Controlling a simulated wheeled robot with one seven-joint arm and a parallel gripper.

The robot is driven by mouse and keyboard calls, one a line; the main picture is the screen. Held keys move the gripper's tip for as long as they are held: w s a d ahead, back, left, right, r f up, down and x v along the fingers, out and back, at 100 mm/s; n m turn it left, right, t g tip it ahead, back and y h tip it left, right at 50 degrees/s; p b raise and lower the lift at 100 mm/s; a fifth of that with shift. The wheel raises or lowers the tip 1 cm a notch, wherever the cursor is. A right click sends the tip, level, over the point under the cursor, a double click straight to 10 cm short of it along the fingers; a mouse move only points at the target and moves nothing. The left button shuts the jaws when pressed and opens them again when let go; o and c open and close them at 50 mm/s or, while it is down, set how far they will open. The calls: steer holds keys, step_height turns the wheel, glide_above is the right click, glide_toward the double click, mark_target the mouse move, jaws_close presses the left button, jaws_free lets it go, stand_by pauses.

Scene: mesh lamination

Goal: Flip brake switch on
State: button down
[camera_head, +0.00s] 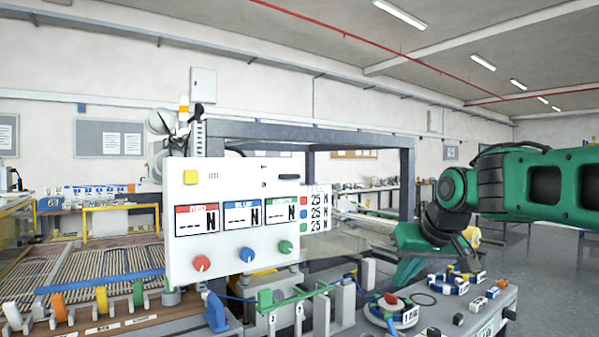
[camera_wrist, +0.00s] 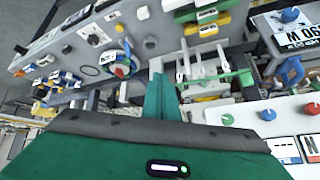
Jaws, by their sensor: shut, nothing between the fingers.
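I cannot tell which control is the brake switch; no brake label is readable. A white control panel (camera_head: 181,240) has a red knob (camera_head: 202,263), a blue knob (camera_head: 247,255) and a green knob (camera_head: 286,246). To its right, a grey console (camera_head: 506,300) carries a round red-centred dial (camera_head: 391,299) and several small blue, yellow and white switches (camera_head: 447,284). My gripper (camera_head: 403,278) is above the console's left part. In the wrist view its green fingers (camera_wrist: 158,72) are together and empty, between the console's dial (camera_wrist: 122,68) and the panel's knobs.
White posts and a green lever-like part (camera_head: 266,299) stand between panel and console. Coloured guides (camera_head: 101,298) line the left rail. A grey machine frame (camera_head: 407,185) rises behind. Open floor (camera_head: 550,240) lies at the right.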

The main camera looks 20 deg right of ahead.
steer(key=w+a+r+n+t+y, duration=0.1)
steer(key=w+a+r, duration=0.3)
steer(key=r, duration=0.5)
steer(key=w+a+r+n+t+y, duration=0.2)
steer(key=w+a+r+n+t, duration=0.1)
steer(key=r, duration=0.7)
steer(key=w+a+r+n+t+y, duration=0.1)
steer(key=w+a+r+n+t, duration=0.1)
steer(key=w+a+r, duration=0.4)
step_height(320, 180, up, 4)
steer(key=shift+a+r+t+y, duration=0.2)
steer(key=shift+r+t+y, duration=0.05)
steer(key=shift+t+y, duration=0.15)
steer(key=shift+w, duration=0.1)
glide_above(289, 176)
steer(key=d, duration=0.3)
step_height(289, 176, down, 2)
steer(key=f, duration=0.1)
steer(key=shift+s+f, duration=0.2)
steer(key=shift+f, duration=0.4)
steer(key=shift+s+f, duration=0.2)
steer(key=shift+f, duration=0.95)
steer(key=shift+a, duration=0.1)
